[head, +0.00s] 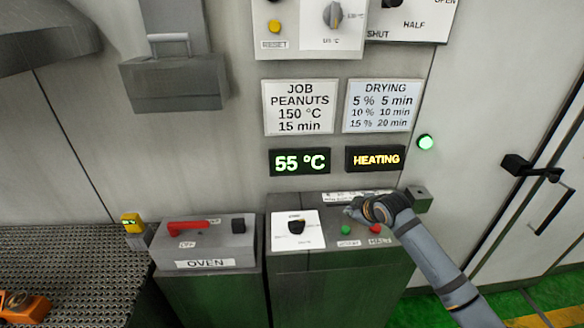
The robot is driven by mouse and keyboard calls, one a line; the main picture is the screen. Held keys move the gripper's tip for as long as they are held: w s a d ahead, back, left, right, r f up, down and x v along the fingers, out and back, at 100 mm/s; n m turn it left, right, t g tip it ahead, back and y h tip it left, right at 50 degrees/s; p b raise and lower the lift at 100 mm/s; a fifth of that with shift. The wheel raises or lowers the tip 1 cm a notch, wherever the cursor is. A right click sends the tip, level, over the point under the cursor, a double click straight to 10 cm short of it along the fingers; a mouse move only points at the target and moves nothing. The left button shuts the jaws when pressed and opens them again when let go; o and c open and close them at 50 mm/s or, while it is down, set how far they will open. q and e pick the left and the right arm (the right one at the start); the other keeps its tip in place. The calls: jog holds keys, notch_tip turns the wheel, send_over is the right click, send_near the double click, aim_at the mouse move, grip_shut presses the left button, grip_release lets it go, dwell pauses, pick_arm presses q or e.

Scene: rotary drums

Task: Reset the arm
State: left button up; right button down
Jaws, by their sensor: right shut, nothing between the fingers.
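My right gripper (358,211) is shut and empty. It is over the top of the right-hand control box (285,262), close to a green button (346,230) and a red button (376,229); whether it touches anything there I cannot tell. My right arm reaches in from the lower right. A black rotary knob (296,225) on a white plate sits left of the gripper on the same box. My left gripper is not in view.
The OVEN box (205,250) with a red lever (188,227) stands to the left. Displays read 55 °C (300,161) and HEATING (375,158). A green lamp (425,142) is lit. A perforated metal table (60,262) is at left; a door handle (540,185) is at right.

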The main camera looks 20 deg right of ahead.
jog(key=shift+m+g, duration=0.4)
jog(key=shift+g, duration=0.3)
jog(key=s+a+f, duration=0.4)
jog(key=s+f, duration=0.1)
jog(key=shift+a, duration=0.35)
jog(key=s+a+f+m+g, duration=0.2)
jog(key=s+a+m, duration=0.2)
jog(key=s, duration=0.8)
jog(key=s+a+f+m+g, duration=0.2)
jog(key=s+a+f+m, duration=0.15)
jog(key=s, duration=0.75)
notch_tip(320, 180, down, 30)
jog(key=s+d+g+b, duration=0.1)
jog(key=s+d+b, duration=0.1)
jog(key=b, duration=0.2)
jog(key=s+d+f+g+b, duration=0.1)
jog(key=s+f+b, duration=0.2)
jog(key=s+f, duration=1.5)
jog(key=shift+s+f+g, duration=0.3)
jog(key=shift+s+f, duration=0.05)
jog(key=shift+f, duration=0.1)
